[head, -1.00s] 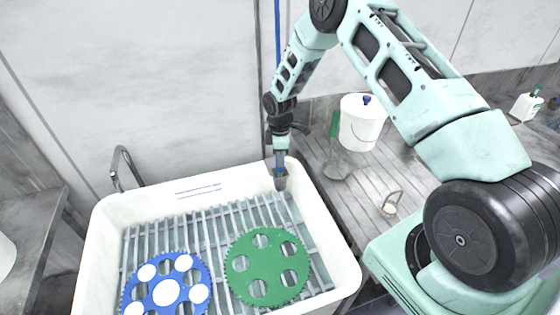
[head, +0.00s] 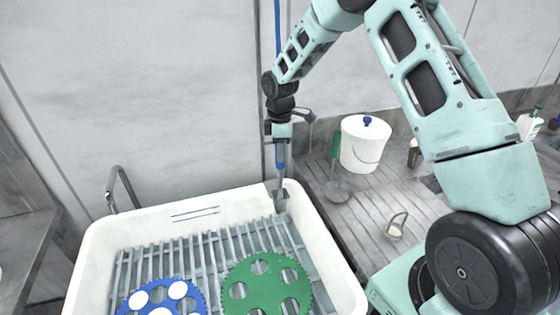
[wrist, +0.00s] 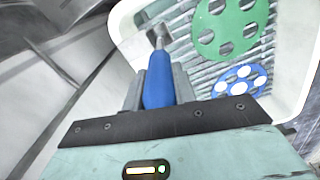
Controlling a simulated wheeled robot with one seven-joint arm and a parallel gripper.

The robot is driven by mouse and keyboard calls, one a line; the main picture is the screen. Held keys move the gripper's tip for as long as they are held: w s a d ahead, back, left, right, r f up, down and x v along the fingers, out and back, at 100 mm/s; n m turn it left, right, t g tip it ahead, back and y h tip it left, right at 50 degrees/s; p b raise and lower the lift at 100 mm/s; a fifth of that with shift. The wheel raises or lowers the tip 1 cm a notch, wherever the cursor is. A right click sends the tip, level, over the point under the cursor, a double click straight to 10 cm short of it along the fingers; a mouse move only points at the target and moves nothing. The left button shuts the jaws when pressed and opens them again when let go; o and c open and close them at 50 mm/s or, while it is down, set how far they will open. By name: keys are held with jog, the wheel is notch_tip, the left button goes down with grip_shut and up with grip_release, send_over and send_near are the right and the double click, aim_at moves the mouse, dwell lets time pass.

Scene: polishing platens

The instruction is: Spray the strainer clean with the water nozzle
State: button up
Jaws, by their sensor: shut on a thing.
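My gripper (head: 281,138) is shut on the blue handle of the water nozzle (head: 280,157). In the wrist view the blue nozzle (wrist: 159,80) lies between the fingers (wrist: 158,90), its grey head pointing away from my gripper. In the head view the nozzle hangs nearly upright, its grey head at the sink's far right corner; I cannot tell whether it touches the rim. No water spray shows.
The white sink (head: 225,205) holds a slatted rack (head: 215,245) with a green platen (head: 265,272) and a blue platen (head: 190,292). A white lidded bucket (head: 365,148) and a small wire-handled item (head: 395,229) stand on the counter (head: 360,215). A tap (head: 120,185) is behind the sink's left.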

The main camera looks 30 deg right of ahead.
notch_tip(320, 180, up, 22)
jog(key=p, duration=1.4)
jog(key=shift+f, duration=0.2)
jog(key=s+d, duration=0.2)
jog(key=d, duration=1.1)
jog(key=s+d, duration=0.3)
jog(key=d, duration=1.1)
jog(key=shift+s, duration=0.25)
